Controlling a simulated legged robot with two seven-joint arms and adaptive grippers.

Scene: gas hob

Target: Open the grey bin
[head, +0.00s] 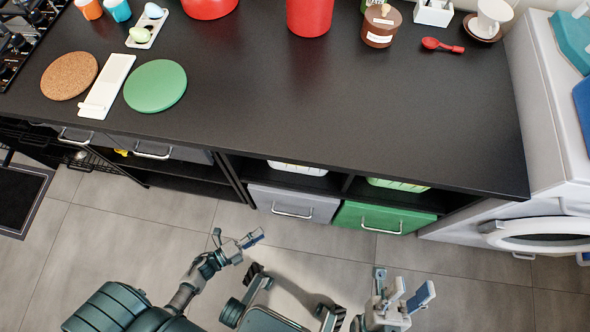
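The grey bin (290,202) is a drawer-like box under the black counter, with a silver bar handle on its front. Its front looks flush with the green bin beside it, so it appears closed. My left gripper (238,243) is in front of the bin, below and left of its handle, apart from it. Its fingers are spread and empty. My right gripper (405,298) is further right and nearer to me, below the green bin, touching nothing. Its fingers are apart and empty.
The green bin (383,217) stands directly right of the grey one. The black counter (330,110) overhangs both. A white washing machine (540,236) stands at the right. A red spoon (441,45) and red pots lie at the counter's back.

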